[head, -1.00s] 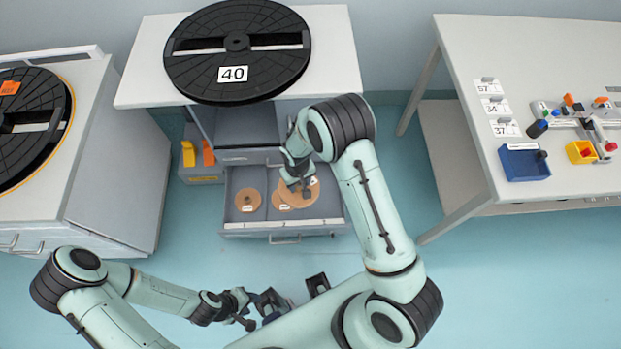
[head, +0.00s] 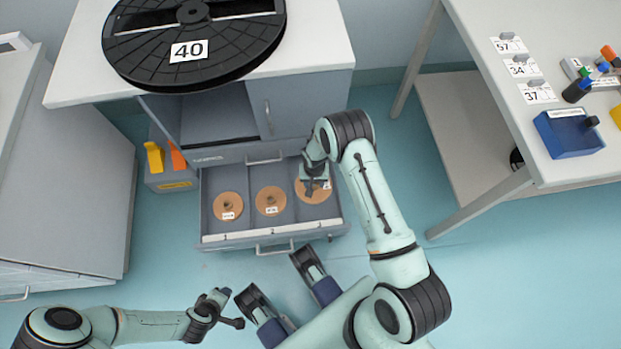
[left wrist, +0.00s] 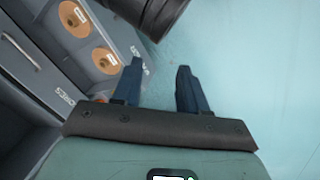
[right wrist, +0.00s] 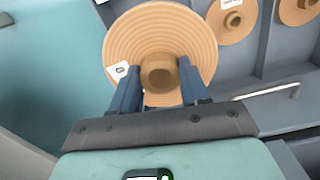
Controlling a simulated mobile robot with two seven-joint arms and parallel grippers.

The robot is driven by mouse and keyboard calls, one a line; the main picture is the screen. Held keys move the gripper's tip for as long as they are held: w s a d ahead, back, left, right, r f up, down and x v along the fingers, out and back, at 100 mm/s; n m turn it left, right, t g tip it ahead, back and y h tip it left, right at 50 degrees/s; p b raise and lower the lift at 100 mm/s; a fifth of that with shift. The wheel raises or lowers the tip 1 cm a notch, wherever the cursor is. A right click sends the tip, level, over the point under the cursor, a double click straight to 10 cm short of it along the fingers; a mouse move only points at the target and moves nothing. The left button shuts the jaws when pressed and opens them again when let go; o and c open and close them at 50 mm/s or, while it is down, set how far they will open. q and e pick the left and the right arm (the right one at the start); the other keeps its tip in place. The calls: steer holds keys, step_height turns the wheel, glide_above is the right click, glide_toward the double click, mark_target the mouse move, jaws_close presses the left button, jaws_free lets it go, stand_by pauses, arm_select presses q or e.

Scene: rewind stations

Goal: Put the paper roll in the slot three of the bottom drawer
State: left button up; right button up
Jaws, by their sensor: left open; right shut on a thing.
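The paper roll (head: 306,196) is a tan disc with a core and a white label. My right gripper (head: 314,178) is shut on its core; the right wrist view shows the fingers either side of the core (right wrist: 160,73). The roll is over slot three, the rightmost slot of the open bottom drawer (head: 222,241). It looks larger than the other rolls in the right wrist view; I cannot tell how far it is above the drawer floor. My left gripper (left wrist: 160,68) is open and empty, in front of the drawer and apart from it.
Similar rolls lie in slot one (head: 228,206) and slot two (head: 270,201). A large black reel (head: 190,45) marked 40 lies on the cabinet. A bin (head: 172,180) stands left of the drawer. A table with a blue tray (head: 568,134) is at right.

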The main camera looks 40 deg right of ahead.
mark_target(316, 188)
arm_select(q)
steer(key=s+a+f+n+g+b, duration=0.1)
steer(key=s+a+f+g+b, duration=0.1)
steer(key=s+f+g+b, duration=0.2)
steer(key=shift+s+a+f+b, duration=0.3)
steer(key=shift+s+f+b, duration=1.6)
steer(key=shift+s+f, duration=1.6)
arm_select(e)
steer(key=shift+m, duration=0.3)
steer(key=shift+d+f, duration=0.15)
steer(key=shift+f, duration=3.6)
steer(key=shift+d+f, duration=0.2)
steer(key=shift+f, duration=3.5)
steer(key=shift+d+f, duration=0.15)
steer(key=shift+f, duration=3.6)
arm_select(q)
steer(key=shift+w+f, duration=0.1)
steer(key=shift+w, duration=0.05)
arm_select(e)
steer(key=shift+f, duration=0.15)
steer(key=o, duration=1.2)
